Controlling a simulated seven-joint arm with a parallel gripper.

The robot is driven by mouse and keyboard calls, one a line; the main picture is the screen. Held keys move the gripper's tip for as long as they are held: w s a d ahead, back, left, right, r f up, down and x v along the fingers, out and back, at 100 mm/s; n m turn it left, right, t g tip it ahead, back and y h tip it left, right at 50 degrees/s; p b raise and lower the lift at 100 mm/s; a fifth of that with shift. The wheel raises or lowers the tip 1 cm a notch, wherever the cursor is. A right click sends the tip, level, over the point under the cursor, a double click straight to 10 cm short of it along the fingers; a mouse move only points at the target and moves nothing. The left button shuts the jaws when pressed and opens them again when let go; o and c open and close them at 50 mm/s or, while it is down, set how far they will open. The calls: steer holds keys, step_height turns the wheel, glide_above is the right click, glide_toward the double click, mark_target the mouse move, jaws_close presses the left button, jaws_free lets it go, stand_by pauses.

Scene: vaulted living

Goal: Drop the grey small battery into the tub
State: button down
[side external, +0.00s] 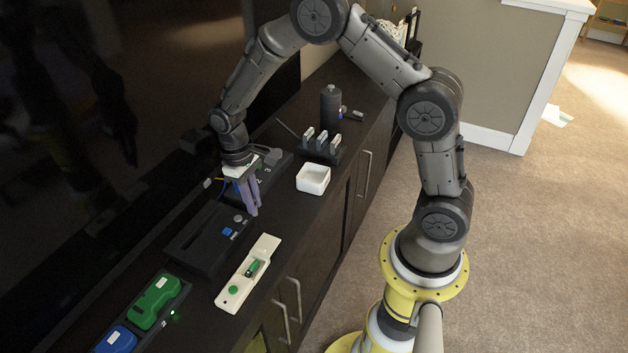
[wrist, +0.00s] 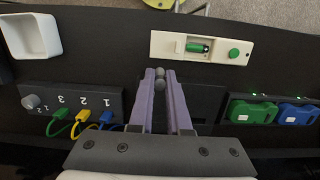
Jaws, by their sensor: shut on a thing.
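The tub is a white, square, open container (side external: 313,179) on the dark cabinet top. It also shows at the upper left of the wrist view (wrist: 36,38). My gripper (side external: 252,212) has purple fingers pointing down over the cabinet, to the left of and nearer than the tub. In the wrist view my gripper (wrist: 160,76) is closed on a small grey, rounded piece (wrist: 160,86), the grey small battery, between the fingertips. The fingers hide part of it, and I cannot make it out in the side view.
A cream panel (side external: 236,289) holds a green battery (side external: 252,267) and a green button. A dark panel (wrist: 73,103) carries numbered cables and a knob. Green (side external: 156,300) and blue (side external: 117,340) cases lie at the near end. A dark bottle (side external: 330,105) and a rack (side external: 319,153) stand beyond the tub.

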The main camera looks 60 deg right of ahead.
stand_by(0.5)
steer(key=shift+r+n, duration=0.1)
steer(key=shift+n, duration=0.4)
steer(key=shift+w+d+r+n, duration=0.1)
steer(key=shift+w+n, duration=0.2)
steer(key=shift+n, duration=0.1)
steer(key=w+d+n, duration=0.1)
steer(key=w+d, duration=0.1)
steer(key=d, duration=0.5)
steer(key=m, duration=0.3)
glide_above(316, 180)
steer(key=shift+f, duration=4.35)
